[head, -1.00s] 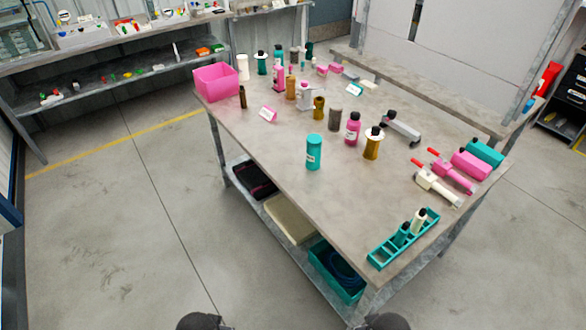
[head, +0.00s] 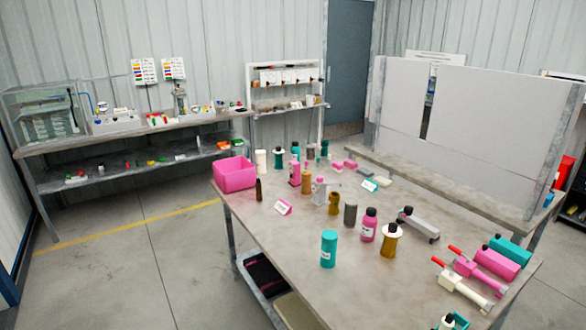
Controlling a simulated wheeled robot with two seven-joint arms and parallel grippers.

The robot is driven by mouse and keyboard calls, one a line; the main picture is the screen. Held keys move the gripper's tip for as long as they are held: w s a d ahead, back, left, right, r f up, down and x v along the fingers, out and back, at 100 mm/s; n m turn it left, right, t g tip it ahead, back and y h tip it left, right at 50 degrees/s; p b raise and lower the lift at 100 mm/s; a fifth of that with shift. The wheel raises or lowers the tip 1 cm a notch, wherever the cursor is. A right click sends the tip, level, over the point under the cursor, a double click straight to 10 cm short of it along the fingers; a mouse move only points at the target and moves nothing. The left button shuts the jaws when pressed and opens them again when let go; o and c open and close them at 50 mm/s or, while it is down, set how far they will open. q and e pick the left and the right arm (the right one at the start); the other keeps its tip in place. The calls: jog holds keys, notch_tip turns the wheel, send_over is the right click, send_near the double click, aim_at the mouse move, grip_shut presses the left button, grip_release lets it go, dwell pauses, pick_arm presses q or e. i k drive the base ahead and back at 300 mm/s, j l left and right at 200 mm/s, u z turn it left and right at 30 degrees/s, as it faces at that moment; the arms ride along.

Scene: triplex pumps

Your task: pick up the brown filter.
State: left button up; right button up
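Several brownish objects stand on the worktable (head: 290,262) in the head view, and I cannot tell for certain which is the brown filter. An ochre-brown piece with a white collar and dark top (head: 390,240) stands near the middle right. A shorter ochre-brown piece (head: 334,203) stands farther back, left of a grey-brown cylinder (head: 350,213). A tan bottle-like piece (head: 318,190) stands behind them, and a slim dark brown bottle (head: 259,190) is near the left edge. All stand upright. Neither of my grippers is in view.
A pink bin (head: 234,173) sits at the table's back left corner. A teal cylinder (head: 328,249) and a pink bottle (head: 369,225) stand near the brown pieces. Pump-like parts with red handles (head: 463,280) lie at the right. Floor is clear left of the table.

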aim_at(258, 184)
jog(key=i+j+z, duration=0.2)
jog(key=i+j, duration=0.55)
